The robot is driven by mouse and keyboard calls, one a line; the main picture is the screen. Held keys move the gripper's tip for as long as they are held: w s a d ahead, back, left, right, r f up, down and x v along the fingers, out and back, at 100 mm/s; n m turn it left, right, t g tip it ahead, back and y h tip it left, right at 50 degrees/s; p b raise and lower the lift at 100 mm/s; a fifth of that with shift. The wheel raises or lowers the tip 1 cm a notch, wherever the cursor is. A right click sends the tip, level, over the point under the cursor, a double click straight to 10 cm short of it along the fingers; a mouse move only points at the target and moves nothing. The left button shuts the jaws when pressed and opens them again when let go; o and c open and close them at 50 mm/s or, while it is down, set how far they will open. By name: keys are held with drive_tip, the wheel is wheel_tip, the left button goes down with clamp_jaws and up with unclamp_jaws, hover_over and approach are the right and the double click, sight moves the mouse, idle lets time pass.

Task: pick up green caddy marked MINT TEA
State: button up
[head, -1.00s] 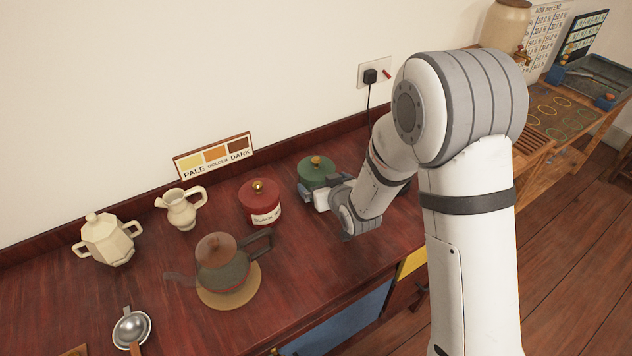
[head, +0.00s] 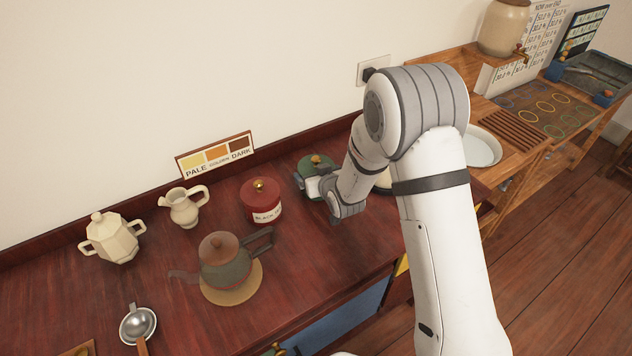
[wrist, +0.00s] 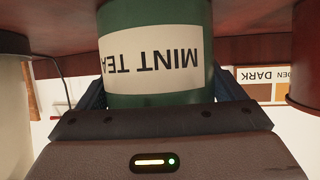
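The green caddy (head: 313,169) with a brass knob stands on the dark red counter, partly hidden by my gripper. In the wrist view the caddy (wrist: 155,85) is large and upside down, its cream label reading MINT TEA. My gripper (head: 309,184) is at the caddy's front side. In the wrist view my gripper's blue fingers (wrist: 160,92) are spread wide, one on each side of the caddy. Their tips are hidden behind it, and I see no clear grip.
A red BLACK tea caddy (head: 262,203) stands close to the left. A teapot (head: 224,262) on a round mat, a cream jug (head: 184,209) and a sugar pot (head: 112,238) stand further left. A PALE–GOLDEN–DARK sign (head: 215,156) leans at the wall.

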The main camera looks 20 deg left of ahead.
drive_tip(key=c, duration=1.3)
drive_tip(key=shift+r, duration=0.1)
drive_tip(key=shift+c, duration=0.7)
